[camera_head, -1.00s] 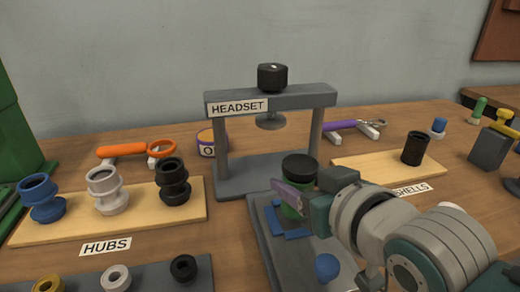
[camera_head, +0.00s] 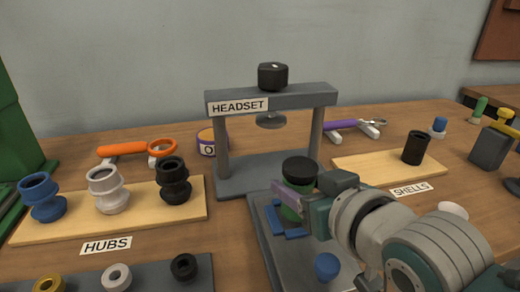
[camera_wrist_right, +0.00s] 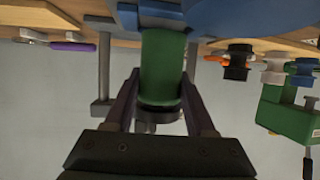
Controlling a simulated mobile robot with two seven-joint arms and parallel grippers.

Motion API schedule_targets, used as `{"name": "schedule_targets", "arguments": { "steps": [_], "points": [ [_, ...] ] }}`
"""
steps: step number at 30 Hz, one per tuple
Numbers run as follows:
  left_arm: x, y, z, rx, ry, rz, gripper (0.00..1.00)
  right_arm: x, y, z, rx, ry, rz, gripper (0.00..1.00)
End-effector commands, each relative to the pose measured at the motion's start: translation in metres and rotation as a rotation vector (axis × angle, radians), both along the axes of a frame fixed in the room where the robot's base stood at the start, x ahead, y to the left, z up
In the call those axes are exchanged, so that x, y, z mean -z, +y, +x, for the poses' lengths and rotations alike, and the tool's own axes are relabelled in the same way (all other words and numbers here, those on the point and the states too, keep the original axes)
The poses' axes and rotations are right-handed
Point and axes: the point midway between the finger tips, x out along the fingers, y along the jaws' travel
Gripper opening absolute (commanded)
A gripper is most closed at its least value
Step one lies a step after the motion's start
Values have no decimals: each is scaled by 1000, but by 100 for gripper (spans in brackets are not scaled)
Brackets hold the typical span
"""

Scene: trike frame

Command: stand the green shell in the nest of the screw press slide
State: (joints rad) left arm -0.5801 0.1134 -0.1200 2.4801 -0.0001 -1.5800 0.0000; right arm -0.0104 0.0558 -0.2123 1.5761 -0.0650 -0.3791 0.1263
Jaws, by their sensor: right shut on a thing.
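The green shell (camera_head: 291,213) is upright, with a black upper end (camera_head: 299,171). My right gripper (camera_head: 296,199) is shut around it. The shell is over the blue nest (camera_head: 270,219) on the grey slide (camera_head: 290,262) of the screw press (camera_head: 270,97). In the right wrist view, which is upside down, the green shell (camera_wrist_right: 161,65) is between the fingers (camera_wrist_right: 160,101). Its lower end meets the blue nest (camera_wrist_right: 235,18) in the picture. I cannot tell whether it is fully seated. My left gripper is not in view.
A board (camera_head: 365,170) at the right carries a black shell (camera_head: 415,148). A blue knob (camera_head: 327,267) is near the slide's front. The hubs board (camera_head: 135,218) is at the left. The press frame and its screw stand just behind the nest.

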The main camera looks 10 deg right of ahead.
Motion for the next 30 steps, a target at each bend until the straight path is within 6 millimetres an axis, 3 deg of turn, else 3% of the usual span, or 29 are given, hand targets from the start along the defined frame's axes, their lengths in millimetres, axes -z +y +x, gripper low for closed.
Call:
{"name": "schedule_targets", "arguments": {
  "steps": [17,18,26,30],
  "points": [
    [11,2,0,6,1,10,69,13,0,1,0,-6,1,0],
    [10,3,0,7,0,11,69,12,0,1,0,-6,1,60],
    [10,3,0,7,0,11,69,13,0,0,0,-3,0,89],
    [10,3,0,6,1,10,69,13,0,0,0,-2,0,90]
  ]
}}
